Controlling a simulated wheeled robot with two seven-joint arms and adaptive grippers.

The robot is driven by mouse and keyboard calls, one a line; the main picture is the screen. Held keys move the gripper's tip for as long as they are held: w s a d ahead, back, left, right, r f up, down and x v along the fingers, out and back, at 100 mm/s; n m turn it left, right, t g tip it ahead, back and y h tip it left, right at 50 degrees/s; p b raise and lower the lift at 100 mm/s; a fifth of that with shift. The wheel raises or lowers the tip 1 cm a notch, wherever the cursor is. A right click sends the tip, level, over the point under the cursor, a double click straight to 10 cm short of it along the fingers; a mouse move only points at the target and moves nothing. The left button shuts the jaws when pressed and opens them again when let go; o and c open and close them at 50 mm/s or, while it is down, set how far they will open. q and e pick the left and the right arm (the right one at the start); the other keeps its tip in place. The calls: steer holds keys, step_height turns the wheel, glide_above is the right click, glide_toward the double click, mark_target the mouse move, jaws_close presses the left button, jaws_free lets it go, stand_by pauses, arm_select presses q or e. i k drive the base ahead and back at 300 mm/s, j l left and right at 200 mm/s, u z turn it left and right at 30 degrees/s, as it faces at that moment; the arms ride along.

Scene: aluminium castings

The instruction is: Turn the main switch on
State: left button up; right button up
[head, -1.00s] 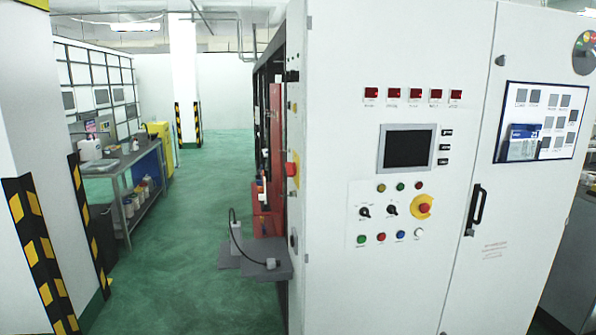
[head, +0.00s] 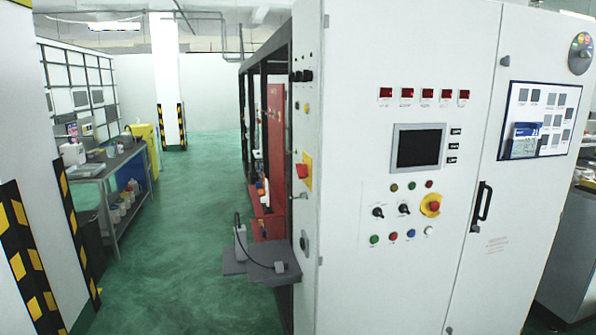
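A tall white control cabinet (head: 345,270) stands right of centre. On its narrow left side a red switch handle on a yellow plate (head: 304,171) is visible, seen at a steep angle; I cannot tell its position. The front has two black rotary selectors, one on the left (head: 378,212) and one on the right (head: 404,209), and a red emergency button on a yellow ring (head: 431,205). None of these is labelled legibly as the main switch. Neither of my grippers is in view.
A grey shelf (head: 262,262) with a cabled device juts from the cabinet's left side. Green floor (head: 190,215) is open to the left. A workbench (head: 100,180) and a pillar with striped guards (head: 30,262) border it. The cabinet door has a black handle (head: 482,203).

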mark_target(303, 170)
steer(key=i+l, duration=0.2)
steer(key=i, duration=0.15)
steer(key=i+l+z, duration=0.1)
steer(key=i+l, duration=0.35)
steer(key=i, duration=0.25)
steer(key=i+j+z, duration=0.3)
steer(key=j+z, duration=0.2)
steer(key=j, duration=0.7)
steer(key=j+z, duration=0.3)
steer(key=j, duration=0.8)
